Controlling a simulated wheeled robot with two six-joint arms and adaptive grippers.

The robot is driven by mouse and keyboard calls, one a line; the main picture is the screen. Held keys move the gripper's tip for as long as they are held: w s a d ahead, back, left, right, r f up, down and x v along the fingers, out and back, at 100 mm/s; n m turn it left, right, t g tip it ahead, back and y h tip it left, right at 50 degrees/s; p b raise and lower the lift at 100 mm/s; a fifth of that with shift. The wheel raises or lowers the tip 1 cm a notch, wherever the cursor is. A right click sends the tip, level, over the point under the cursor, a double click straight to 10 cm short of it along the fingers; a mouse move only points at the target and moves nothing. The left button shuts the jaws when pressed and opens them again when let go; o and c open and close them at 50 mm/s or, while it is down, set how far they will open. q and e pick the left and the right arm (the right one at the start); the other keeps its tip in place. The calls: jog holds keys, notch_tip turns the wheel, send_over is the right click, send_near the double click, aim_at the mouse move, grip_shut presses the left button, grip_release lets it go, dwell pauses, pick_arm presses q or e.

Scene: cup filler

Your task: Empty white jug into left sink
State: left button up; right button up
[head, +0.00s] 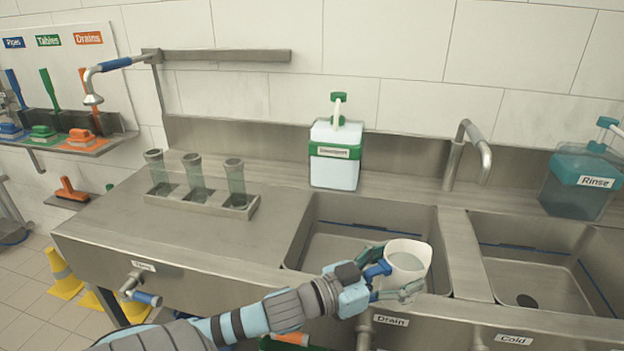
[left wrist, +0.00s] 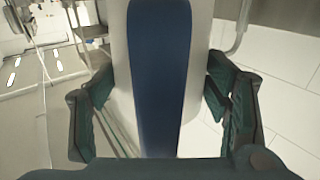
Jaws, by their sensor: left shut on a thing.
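The white jug (head: 405,247) is over the front right part of the left sink (head: 318,225), near its front edge. My left gripper (head: 390,273) is shut on the jug, with one finger on each side. The jug's mouth faces up toward the head camera and looks tilted a little; a greyish surface shows inside, but I cannot tell how much liquid it holds. In the left wrist view the jug's blue handle (left wrist: 159,75) runs upright between the fingers (left wrist: 160,110), with the white body behind it. My right gripper is not in view.
A detergent bottle (head: 335,160) stands behind the left sink. A faucet (head: 468,150) rises between the left and right sinks (head: 530,225). A teal Rinse bottle (head: 578,180) is at far right. A rack (head: 205,200) with tubes stands on the left counter; Drain and Cold labels mark the front.

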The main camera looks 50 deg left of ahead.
pick_arm(q)
jog(key=w+a+f+n+y+b, duration=0.3)
jog(key=w+a+y, duration=0.2)
jog(key=a, duration=0.5)
jog(key=a+r+n+g+y+b, duration=0.1)
jog(key=a+n+y, duration=0.3)
jog(key=a, duration=0.6)
jog(key=a+r+n+g+y+b, duration=0.1)
jog(key=a+n+g+y+b, duration=0.1)
jog(key=a+y, duration=0.5)
jog(key=a+n+b, duration=0.1)
jog(key=a, duration=0.2)
jog(key=shift+a+r+n, duration=0.3)
jog(key=shift+n, duration=0.1)
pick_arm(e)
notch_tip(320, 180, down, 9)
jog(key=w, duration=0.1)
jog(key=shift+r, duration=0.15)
pick_arm(q)
jog(key=shift+w+d, duration=0.1)
jog(key=shift+w, duration=0.05)
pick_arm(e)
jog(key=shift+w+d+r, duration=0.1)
